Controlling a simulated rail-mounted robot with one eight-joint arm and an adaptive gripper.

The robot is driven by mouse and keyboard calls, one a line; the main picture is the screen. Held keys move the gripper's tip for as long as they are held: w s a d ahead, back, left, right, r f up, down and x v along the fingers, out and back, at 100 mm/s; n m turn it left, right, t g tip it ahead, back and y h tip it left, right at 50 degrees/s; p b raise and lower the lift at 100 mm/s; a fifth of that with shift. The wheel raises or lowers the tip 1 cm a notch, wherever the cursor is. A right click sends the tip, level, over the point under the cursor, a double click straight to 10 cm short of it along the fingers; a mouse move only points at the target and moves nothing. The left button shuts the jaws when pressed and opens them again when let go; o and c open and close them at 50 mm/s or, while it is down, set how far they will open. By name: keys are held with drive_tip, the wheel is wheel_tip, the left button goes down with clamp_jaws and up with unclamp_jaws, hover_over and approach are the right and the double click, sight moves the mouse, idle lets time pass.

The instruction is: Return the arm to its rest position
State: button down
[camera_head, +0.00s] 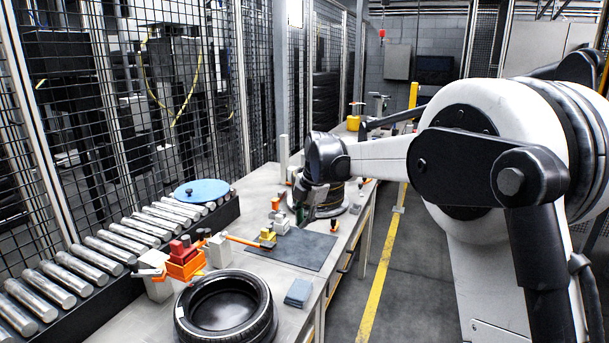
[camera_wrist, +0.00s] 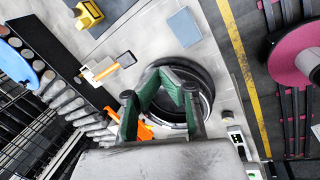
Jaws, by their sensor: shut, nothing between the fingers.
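My arm reaches from the right of the head view over the bench. The wrist end bends down, and my gripper (camera_head: 304,212) hangs low above the bench by the far end of a dark mat. In the wrist view the gripper's green-padded fingers (camera_wrist: 166,80) are shut and empty, in front of a black tyre (camera_wrist: 207,85). The fingers hide part of that tyre. I cannot tell whether they touch it. In the head view, a dark round thing (camera_head: 338,206) sits on the bench just behind the gripper, partly hidden.
A black tyre (camera_head: 226,310) lies on the near bench beside a blue-grey pad (camera_head: 299,292). Red and orange blocks (camera_head: 185,258) stand left of the dark mat (camera_head: 302,250). A roller conveyor (camera_head: 110,248) carries a blue disc (camera_head: 202,191).

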drive_tip(key=s+d+r+m+t, duration=0.1)
drive_tip(key=s+d+r+m, duration=0.2)
drive_tip(key=s+d+m, duration=0.3)
drive_tip(key=s+d+r+m+t+h, duration=0.1)
drive_tip(key=s+d+r+m, duration=0.2)
drive_tip(key=s, duration=0.5)
drive_tip(key=s+d+r+m+t, duration=0.1)
drive_tip(key=s+d+r+m, duration=0.2)
drive_tip(key=s+d+m, duration=0.3)
drive_tip(key=s+d+f+m, duration=0.2)
drive_tip(key=s+m, duration=0.2)
drive_tip(key=s, duration=0.3)
drive_tip(key=s+d+f+m+t+h, duration=0.1)
drive_tip(key=s+d+f+m, duration=0.1)
drive_tip(key=s, duration=0.5)
drive_tip(key=s+d+f+m+t, duration=0.1)
drive_tip(key=s+d+f+m, duration=0.1)
drive_tip(key=s+m, duration=0.3)
drive_tip(key=shift+s+d+f+m, duration=0.15)
drive_tip(key=shift+s+f+m, duration=0.15)
drive_tip(key=shift+s+f, duration=0.75)
